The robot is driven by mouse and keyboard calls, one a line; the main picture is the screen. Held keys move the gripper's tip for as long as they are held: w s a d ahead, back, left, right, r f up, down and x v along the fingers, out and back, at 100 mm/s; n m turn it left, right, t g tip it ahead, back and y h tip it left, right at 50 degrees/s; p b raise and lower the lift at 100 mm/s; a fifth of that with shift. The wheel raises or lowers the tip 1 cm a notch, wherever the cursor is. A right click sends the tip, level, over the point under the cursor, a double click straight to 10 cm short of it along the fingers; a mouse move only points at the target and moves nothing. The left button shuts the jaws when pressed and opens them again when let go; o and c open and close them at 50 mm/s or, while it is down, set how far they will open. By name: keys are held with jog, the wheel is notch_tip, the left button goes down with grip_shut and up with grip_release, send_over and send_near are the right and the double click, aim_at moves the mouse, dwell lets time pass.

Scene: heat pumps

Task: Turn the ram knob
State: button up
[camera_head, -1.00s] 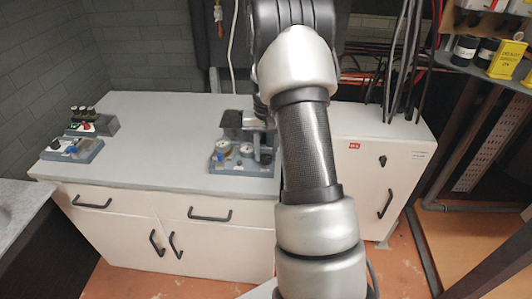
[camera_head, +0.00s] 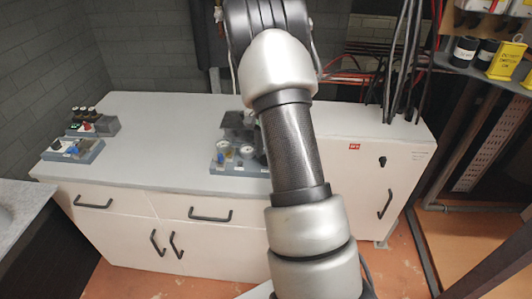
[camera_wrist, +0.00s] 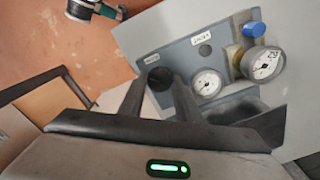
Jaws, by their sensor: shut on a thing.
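In the wrist view a black round knob (camera_wrist: 160,77) stands on the grey-blue control panel (camera_wrist: 185,52). The tips of my gripper (camera_wrist: 157,90) are on either side of it and closed on it. A small label lies beside the knob, but its print is too small to read surely. In the head view the panel (camera_head: 228,167) sits on the white counter, and my arm hides its right part. My gripper and the knob are not clear there.
Beside the knob, the panel carries a white gauge (camera_wrist: 207,83), a second gauge (camera_wrist: 262,63) and a blue-yellow part (camera_wrist: 252,30). Another control unit (camera_head: 75,150) stands at the counter's left. Bare white counter (camera_head: 155,140) lies between. Cables (camera_head: 402,70) hang at the right.

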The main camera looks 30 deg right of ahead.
dwell(0.4)
jog(key=o, duration=1.1)
jog(key=shift+c, duration=0.2)
jog(key=shift+r, duration=0.1)
notch_tip(320, 180, up, 17)
jog(key=p, duration=0.1)
jog(key=shift+r, duration=0.15)
